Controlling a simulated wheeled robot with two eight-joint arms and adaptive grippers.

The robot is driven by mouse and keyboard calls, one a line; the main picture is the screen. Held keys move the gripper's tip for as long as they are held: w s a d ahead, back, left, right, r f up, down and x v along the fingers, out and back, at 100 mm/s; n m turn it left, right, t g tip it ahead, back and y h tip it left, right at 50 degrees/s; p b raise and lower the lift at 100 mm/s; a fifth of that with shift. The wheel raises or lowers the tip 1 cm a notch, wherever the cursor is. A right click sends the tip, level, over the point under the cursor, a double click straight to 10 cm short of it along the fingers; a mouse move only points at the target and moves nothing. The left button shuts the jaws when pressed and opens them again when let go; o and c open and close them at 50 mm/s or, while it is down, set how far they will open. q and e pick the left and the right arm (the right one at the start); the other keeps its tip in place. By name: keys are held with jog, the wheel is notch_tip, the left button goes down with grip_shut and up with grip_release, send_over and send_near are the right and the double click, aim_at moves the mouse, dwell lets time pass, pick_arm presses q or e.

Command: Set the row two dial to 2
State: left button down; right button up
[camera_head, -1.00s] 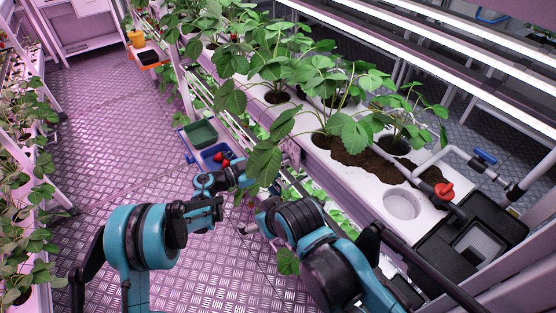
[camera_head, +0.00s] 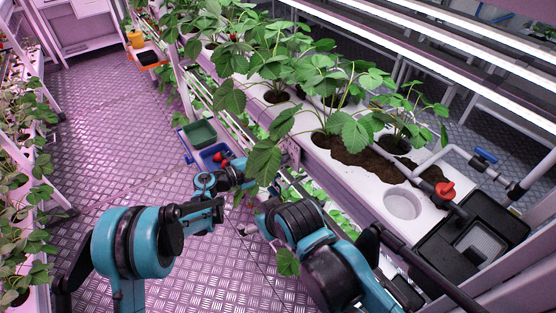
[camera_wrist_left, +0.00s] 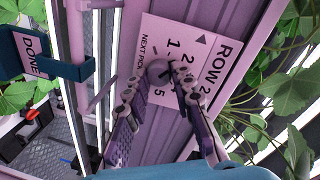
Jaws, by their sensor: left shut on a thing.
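The row two dial (camera_wrist_left: 159,71) is a small grey round knob on a white card (camera_wrist_left: 203,46) marked "ROW 2" and "NEXT PICK", with numbers around the knob. My left gripper (camera_wrist_left: 158,79) is shut on the dial, one finger at each side of it. The fingers cover part of the number scale, and I cannot tell which number the dial points at. In the head view my left wrist (camera_head: 232,178) reaches to the planter's side, where leaves hide the dial and the fingertips. My right arm (camera_head: 300,222) is below and right of it; its gripper's state is unclear.
Strawberry plants (camera_head: 352,130) overhang the white planter (camera_head: 350,178) close to my left wrist. A blue bin (camera_head: 213,155) and a green bin (camera_head: 200,132) are beyond it. A blue "DONE" holder (camera_wrist_left: 30,55) is left of the card. The aisle floor (camera_head: 110,130) is clear.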

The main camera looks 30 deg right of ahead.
pick_arm(q)
jog(key=shift+m, duration=1)
jog(key=c, duration=1.3)
grip_release()
jog(key=a, duration=0.4)
jog(key=a+r, duration=0.1)
jog(key=a, duration=0.6)
jog(key=shift+s+a+r, duration=0.2)
jog(key=shift+s+a, duration=0.2)
